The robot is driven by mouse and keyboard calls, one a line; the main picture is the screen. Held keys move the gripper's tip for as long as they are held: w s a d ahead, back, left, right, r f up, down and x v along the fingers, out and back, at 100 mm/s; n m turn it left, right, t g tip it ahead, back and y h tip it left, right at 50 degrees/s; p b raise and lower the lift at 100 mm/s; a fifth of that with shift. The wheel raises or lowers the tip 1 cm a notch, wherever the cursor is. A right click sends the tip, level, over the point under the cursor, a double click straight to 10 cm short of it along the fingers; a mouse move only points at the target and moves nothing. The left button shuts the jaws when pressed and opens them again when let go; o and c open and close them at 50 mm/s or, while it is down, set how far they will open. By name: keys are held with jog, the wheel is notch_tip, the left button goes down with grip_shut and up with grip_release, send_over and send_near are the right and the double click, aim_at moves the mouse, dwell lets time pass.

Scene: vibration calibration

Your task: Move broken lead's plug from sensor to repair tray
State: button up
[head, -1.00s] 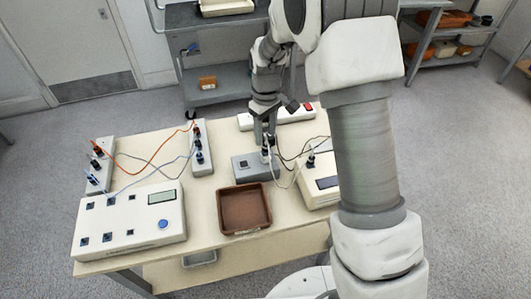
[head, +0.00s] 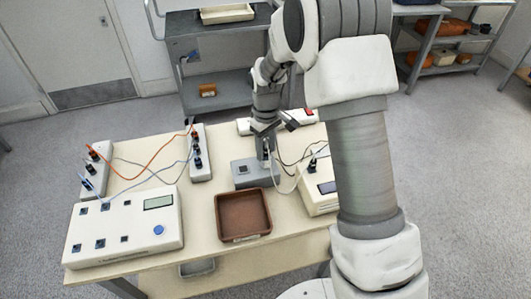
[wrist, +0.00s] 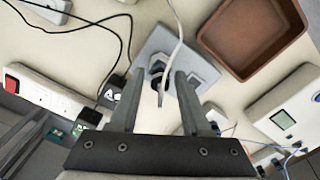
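A grey box (head: 250,177), which looks like the sensor, stands mid-table. In the wrist view, a dark plug with a white cable (wrist: 158,68) stands on this box (wrist: 200,66). The cable runs across my view; I cannot tell where the lead is broken. My gripper (head: 264,152) is over the box, pointing down. In the wrist view my gripper (wrist: 158,78) is open, its fingers on either side of the plug with gaps visible. An empty brown tray (head: 243,236), likely the repair tray, lies just in front of the box; it also shows in the wrist view (wrist: 231,65).
A large white panel device (head: 125,228) stands front left. Two socket strips (head: 200,165) with orange and blue leads are behind it. A cream meter (head: 316,200) is right of the tray. A white power strip (head: 300,117) lies at the back. Dark cables loop near my gripper.

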grip_shut()
jog(key=n, duration=0.4)
dwell(0.4)
jog(key=n+p, duration=0.1)
jog(key=n, duration=0.2)
jog(key=shift+n, duration=0.5)
jog(key=shift+n, duration=0.3)
